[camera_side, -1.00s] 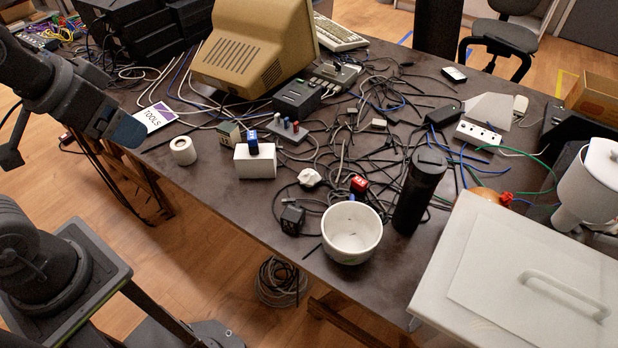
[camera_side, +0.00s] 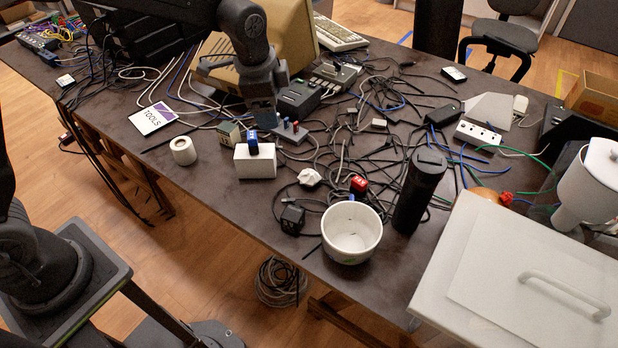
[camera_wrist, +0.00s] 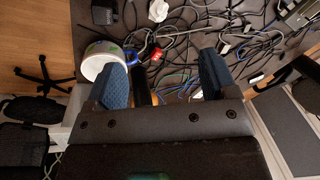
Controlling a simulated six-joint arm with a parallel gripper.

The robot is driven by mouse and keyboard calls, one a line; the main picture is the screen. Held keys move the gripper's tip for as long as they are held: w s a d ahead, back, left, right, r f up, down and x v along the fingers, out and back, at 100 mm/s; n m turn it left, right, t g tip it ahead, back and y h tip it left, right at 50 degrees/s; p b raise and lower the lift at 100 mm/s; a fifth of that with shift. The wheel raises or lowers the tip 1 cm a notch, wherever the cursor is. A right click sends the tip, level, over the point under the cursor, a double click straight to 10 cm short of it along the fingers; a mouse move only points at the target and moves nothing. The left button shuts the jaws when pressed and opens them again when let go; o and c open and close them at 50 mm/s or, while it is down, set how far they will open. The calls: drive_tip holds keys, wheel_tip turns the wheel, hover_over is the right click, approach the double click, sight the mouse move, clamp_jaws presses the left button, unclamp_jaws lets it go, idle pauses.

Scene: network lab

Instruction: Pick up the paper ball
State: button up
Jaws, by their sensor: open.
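The paper ball (camera_side: 309,177), a small white crumpled lump, lies among cables on the dark table, behind the white bowl. It also shows at the top of the wrist view (camera_wrist: 158,10), beyond the fingertips. My gripper (camera_side: 263,112) is above the table's back part, in front of the beige monitor, to the left of and behind the ball in the side view. In the wrist view my gripper (camera_wrist: 163,76) shows two blue fingers spread wide, with nothing held between them. The ball is apart from both fingers.
The white bowl (camera_side: 351,248), a black adapter (camera_side: 292,219), a red block (camera_side: 358,185) and a tall black bottle (camera_side: 420,190) stand near the ball. A white box (camera_side: 256,163) is to its left. Loose cables cover the middle; the table's front left is bare.

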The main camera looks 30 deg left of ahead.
sight(307, 172)
drive_tip(key=w+d+f+m, duration=0.1)
drive_tip(key=w+f, duration=0.1)
drive_tip(key=f, duration=0.4)
drive_tip(key=w+d+f+m, duration=0.1)
drive_tip(key=w+f, duration=0.1)
drive_tip(key=f, duration=0.4)
drive_tip(key=w+d+f+m+g, duration=0.1)
drive_tip(key=w+f+m, duration=0.1)
drive_tip(key=f, duration=0.5)
drive_tip(key=shift+w+d+f, duration=0.1)
drive_tip(key=shift+w+d, duration=0.05)
drive_tip(key=shift+d, duration=0.2)
drive_tip(key=shift+w+d+f, duration=0.1)
drive_tip(key=shift+w+f, duration=0.1)
drive_tip(key=shift+f, duration=1.3)
drive_tip(key=shift+w+f, duration=0.2)
drive_tip(key=shift+f, duration=1.3)
drive_tip(key=c, duration=1)
